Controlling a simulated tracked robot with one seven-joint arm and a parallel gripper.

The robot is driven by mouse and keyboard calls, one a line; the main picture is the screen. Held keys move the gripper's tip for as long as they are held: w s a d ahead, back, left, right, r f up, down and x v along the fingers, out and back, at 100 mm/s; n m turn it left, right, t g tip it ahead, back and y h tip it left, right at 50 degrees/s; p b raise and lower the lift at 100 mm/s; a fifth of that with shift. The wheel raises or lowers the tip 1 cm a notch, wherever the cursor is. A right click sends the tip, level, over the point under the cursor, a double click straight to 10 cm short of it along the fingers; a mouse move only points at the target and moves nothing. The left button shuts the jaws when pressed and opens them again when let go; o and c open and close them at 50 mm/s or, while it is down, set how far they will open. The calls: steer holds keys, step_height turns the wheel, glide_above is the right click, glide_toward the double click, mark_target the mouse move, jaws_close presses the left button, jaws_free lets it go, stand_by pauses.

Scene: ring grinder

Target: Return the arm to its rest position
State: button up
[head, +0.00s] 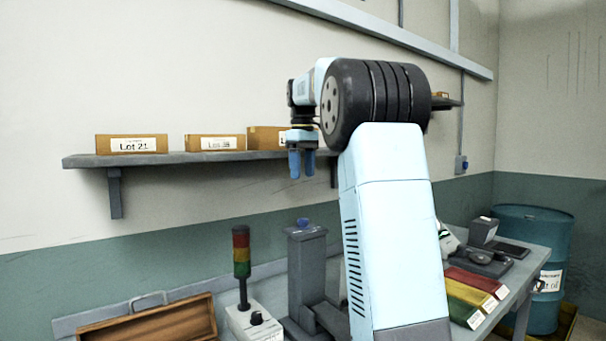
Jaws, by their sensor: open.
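My arm rises from the bottom middle of the head view and bends at a thick black ribbed joint. My gripper (301,164) hangs from its end with two blue fingers pointing down. The fingers are apart and nothing shows between them. In the picture, the gripper is in front of the wall shelf (225,156), just right of the boxes; its distance from the shelf is hard to tell. My arm hides part of the shelf and of the bench.
On the bench stand a wooden tray (150,329), a control box (254,322) with a signal light (241,262), a grey machine column (306,265), and red, yellow and green bins (475,283). Boxes (131,144) sit on the shelf. A blue drum (545,255) stands right.

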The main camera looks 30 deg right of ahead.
stand_by(0.3)
steer(key=s+a+m+t, duration=0.1)
steer(key=s+a+t, duration=0.1)
steer(key=s+a, duration=0.55)
steer(key=s+a+f+m+t, duration=0.1)
steer(key=s+a+f+m, duration=0.1)
steer(key=s+f, duration=0.7)
steer(key=s+a+f+m+t, duration=0.2)
steer(key=s+a+f, duration=0.2)
steer(key=s+f, duration=0.5)
steer(key=s, duration=0.8)
steer(key=shift+s+a+t, duration=0.25)
steer(key=shift+a+t, duration=0.05)
